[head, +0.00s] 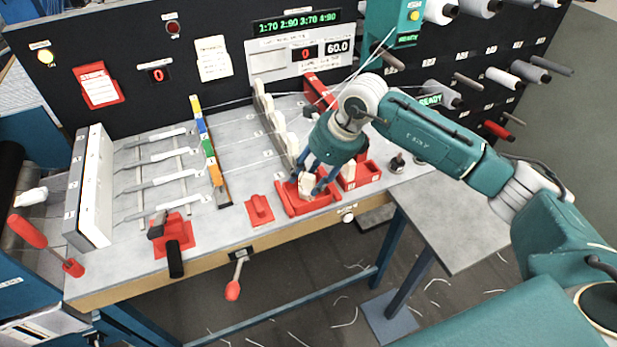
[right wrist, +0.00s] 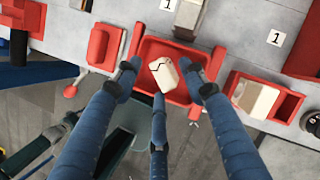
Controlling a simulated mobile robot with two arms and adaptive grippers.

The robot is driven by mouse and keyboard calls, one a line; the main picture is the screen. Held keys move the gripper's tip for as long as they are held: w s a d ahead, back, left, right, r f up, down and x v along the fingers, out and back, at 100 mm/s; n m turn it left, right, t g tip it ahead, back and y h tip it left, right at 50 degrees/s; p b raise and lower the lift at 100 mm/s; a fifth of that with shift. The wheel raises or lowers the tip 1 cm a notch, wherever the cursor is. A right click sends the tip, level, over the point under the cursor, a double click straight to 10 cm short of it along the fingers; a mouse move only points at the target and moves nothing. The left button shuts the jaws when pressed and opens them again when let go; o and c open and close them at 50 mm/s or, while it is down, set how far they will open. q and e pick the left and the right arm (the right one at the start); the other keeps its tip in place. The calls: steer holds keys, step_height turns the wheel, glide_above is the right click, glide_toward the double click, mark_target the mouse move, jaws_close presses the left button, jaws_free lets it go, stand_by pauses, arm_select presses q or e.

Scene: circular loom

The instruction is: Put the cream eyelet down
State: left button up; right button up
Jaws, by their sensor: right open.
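The cream eyelet (head: 305,185) is a small block at the red tray (head: 293,209) on the table's front edge. In the right wrist view the eyelet (right wrist: 165,75) appears inside the outline of the red tray (right wrist: 152,46), slightly tilted, with a dark line on it. My right gripper (head: 313,188) is directly above the tray with its blue fingers pointing down. In the right wrist view its fingers (right wrist: 159,78) are open around the eyelet, with gaps at the sides; contact with the near finger cannot be told.
Another red box (head: 369,175) with a cream block (head: 348,173) stands just right of the tray. A small red piece (head: 259,210) lies to its left. Cream uprights (head: 285,130) stand behind. A red-based tool (head: 173,238) sits further left. Grey tabletop between is bare.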

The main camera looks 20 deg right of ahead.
steer(key=b+v, duration=0.3)
steer(key=v, duration=0.8)
steer(key=shift+d+b, duration=0.15)
steer(key=shift+b, duration=0.25)
steer(key=shift+s+r, duration=0.1)
